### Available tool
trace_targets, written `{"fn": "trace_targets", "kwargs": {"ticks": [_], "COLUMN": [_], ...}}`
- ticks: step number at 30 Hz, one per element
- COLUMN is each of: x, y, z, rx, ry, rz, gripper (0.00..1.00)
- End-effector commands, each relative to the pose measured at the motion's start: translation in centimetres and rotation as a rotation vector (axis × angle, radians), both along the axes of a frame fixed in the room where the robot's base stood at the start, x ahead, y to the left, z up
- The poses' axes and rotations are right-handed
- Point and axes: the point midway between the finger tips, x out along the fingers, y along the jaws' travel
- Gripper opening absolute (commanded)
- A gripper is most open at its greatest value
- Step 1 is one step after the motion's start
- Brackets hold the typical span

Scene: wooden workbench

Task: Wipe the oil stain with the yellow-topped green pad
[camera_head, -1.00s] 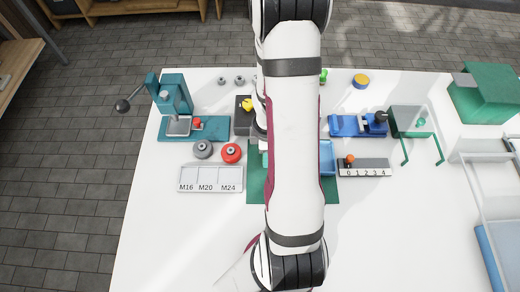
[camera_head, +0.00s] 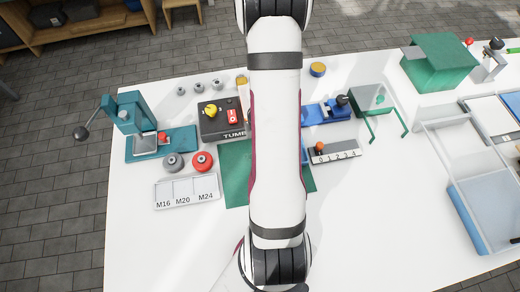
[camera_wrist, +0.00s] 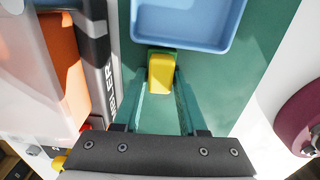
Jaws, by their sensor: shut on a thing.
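The pad, with a yellow top and a green base (camera_wrist: 161,72), sits between the two teal fingers of my gripper (camera_wrist: 162,88) in the wrist view. The fingers are shut on it. It is over the green mat (camera_wrist: 250,85), just below the blue tray (camera_wrist: 188,43). I cannot tell whether the pad touches the mat. In the head view my arm hides the gripper, the pad and the middle of the green mat (camera_head: 234,178). I see no oil stain on the visible parts of the mat.
A black box with a yellow knob (camera_head: 222,120) stands behind the mat. Left are a teal press (camera_head: 130,115), a red-topped round part (camera_head: 203,161) and a labelled tray (camera_head: 187,205). Right are a numbered block (camera_head: 335,152) and a green-legged stand (camera_head: 378,98).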

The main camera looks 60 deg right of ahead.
Motion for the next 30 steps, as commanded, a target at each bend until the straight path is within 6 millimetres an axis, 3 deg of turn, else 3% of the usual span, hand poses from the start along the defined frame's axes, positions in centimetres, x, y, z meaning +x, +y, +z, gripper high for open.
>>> {"fn": "trace_targets", "kwargs": {"ticks": [30], "x": [6.5], "y": [6.5], "z": [0.0], "rx": [0.001], "ry": [0.001], "rz": [0.002], "gripper": [0.0]}}
